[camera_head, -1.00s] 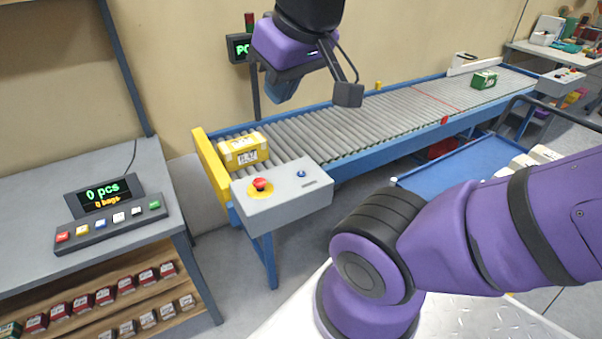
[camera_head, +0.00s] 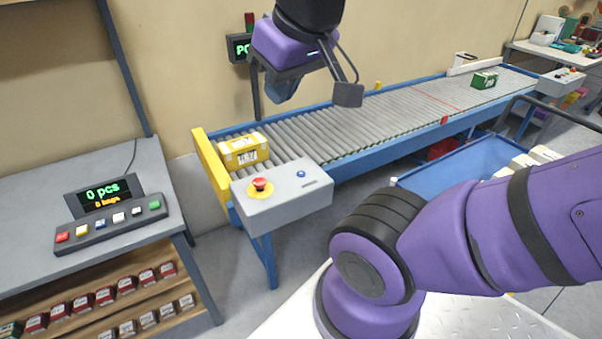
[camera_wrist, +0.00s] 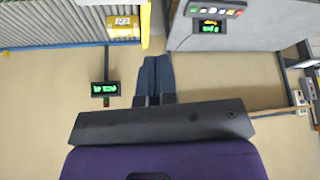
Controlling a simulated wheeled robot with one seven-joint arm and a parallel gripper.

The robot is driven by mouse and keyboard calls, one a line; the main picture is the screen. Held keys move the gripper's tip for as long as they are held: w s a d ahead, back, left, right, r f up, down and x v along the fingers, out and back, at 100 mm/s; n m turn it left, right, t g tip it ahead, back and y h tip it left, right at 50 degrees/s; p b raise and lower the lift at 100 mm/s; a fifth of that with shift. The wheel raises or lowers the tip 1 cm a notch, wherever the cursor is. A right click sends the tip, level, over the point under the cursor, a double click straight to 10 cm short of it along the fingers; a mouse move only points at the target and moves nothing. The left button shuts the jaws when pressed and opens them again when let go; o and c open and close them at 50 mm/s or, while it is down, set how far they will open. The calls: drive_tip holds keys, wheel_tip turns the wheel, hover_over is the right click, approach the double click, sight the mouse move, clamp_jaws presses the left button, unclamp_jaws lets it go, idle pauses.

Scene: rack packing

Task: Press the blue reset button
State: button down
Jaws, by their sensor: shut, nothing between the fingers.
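A small blue button (camera_head: 301,174) sits on the grey control box (camera_head: 300,199) at the near end of the conveyor, right of a red mushroom button (camera_head: 261,185). Another blue button (camera_head: 100,224) is in the row of coloured buttons on the panel (camera_head: 128,227) at the left table; the panel also shows upside down at the top of the wrist view (camera_wrist: 215,10). My gripper (camera_head: 280,98) hangs above and behind the control box, apart from it. In the wrist view its two blue-grey fingers (camera_wrist: 155,60) are together and empty.
The roller conveyor (camera_head: 345,128) carries a yellow box (camera_head: 243,151) near its yellow end stop and a green box (camera_head: 484,80) farther off. A display (camera_head: 104,194) reads 0 pcs. A blue-lined cart (camera_head: 460,170) stands right. Small boxes line the shelf below the left table.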

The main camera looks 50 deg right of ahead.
idle(0.6)
drive_tip(key=w+d+f+m+g+y, duration=0.15)
drive_tip(key=w+f+m+y, duration=0.3)
drive_tip(key=w, duration=0.55)
drive_tip(key=m+t, duration=0.5)
drive_tip(key=m, duration=1.3)
hover_over(301, 174)
wheel_tip(301, 174, down, 27)
drive_tip(key=shift+f+h, duration=0.2)
drive_tip(key=shift+h, duration=0.15)
drive_tip(key=shift+d+n, duration=0.1)
drive_tip(key=shift+n, duration=0.15)
drive_tip(key=shift+g, duration=0.25)
drive_tip(key=shift+f, duration=4.4)
